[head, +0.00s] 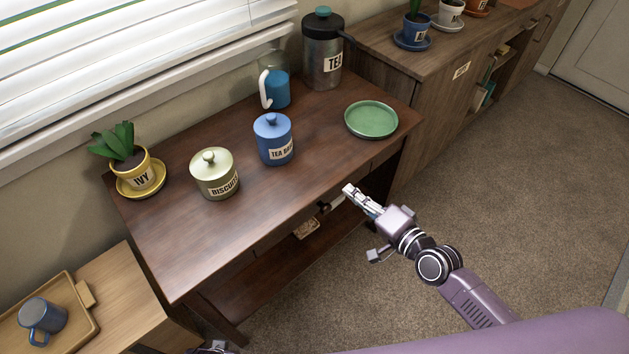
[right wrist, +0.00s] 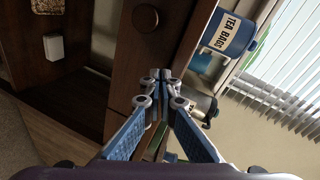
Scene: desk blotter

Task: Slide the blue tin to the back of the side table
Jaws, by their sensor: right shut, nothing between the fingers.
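The blue tin (head: 270,132), a lidded canister labelled "TEA BAGS", stands upright on the dark wooden side table (head: 190,245), around the middle of its depth. The blue tin also shows at the upper right of the right wrist view (right wrist: 232,34). My right gripper (head: 348,190) is shut and empty, by the table's front edge, apart from the tin. In the right wrist view its closed fingers (right wrist: 157,79) point toward the drawer front. My left gripper's fingers are not visible.
A cream biscuit tin (head: 215,176) stands left of the blue tin, and a green plate (head: 371,119) lies to its right. A blue jug with a white handle (head: 277,92) stands behind it.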

